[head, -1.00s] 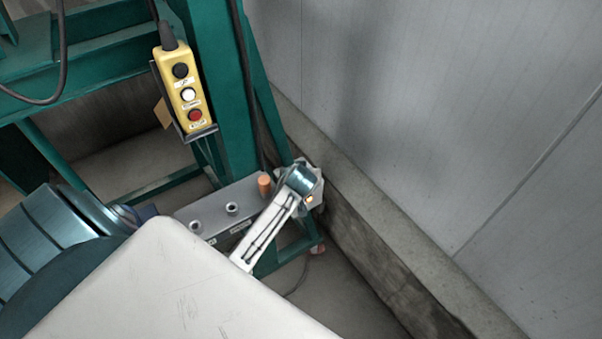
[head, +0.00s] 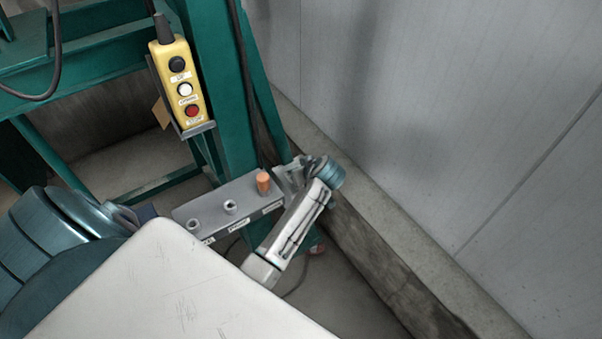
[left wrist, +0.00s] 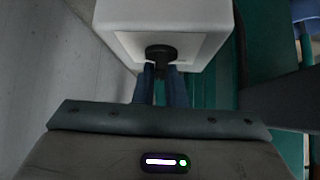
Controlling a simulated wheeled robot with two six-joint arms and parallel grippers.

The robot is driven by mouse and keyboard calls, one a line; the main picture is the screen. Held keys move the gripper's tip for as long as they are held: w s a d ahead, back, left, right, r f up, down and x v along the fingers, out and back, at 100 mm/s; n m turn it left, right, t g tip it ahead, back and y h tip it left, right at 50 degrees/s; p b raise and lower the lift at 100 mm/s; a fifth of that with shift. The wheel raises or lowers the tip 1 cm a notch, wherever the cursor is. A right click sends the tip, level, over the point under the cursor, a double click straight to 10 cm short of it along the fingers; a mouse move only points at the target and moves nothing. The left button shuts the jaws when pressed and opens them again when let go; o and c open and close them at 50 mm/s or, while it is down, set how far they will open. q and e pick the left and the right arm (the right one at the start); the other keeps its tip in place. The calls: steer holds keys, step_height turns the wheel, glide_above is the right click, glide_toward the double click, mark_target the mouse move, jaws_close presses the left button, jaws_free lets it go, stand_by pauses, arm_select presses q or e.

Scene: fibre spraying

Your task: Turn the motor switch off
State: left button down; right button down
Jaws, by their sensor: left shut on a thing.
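In the left wrist view, a white box has a black rotary knob (left wrist: 160,52) on its face, which looks like the motor switch (left wrist: 165,14). My left gripper (left wrist: 161,70) has its two dark fingers closed on the knob, one on each side. The fingers partly cover the knob, and any markings around it cannot be read. The switch knob and the fingertips cannot be made out there. My right gripper is not in view.
A yellow push-button box (head: 183,85) with black, white and red buttons hangs on the green frame (head: 222,95). The grey wall (head: 440,120) bounds the right side.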

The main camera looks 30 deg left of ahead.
arm_select(q)
steer(key=n+g+b, duration=0.1)
steer(key=n, duration=0.1)
steer(key=n+g+y+b, duration=0.1)
steer(key=shift+w+f+n+g, duration=0.1)
steer(key=shift+w+n+g, duration=0.2)
steer(key=shift+n+g, duration=0.1)
steer(key=shift+w+n+g+b, duration=0.15)
steer(key=shift+n+g+b, duration=1.75)
steer(key=shift+n, duration=0.4)
steer(key=shift+r, duration=0.2)
steer(key=c, duration=1.5)
jaws_free()
steer(key=shift+d, duration=0.1)
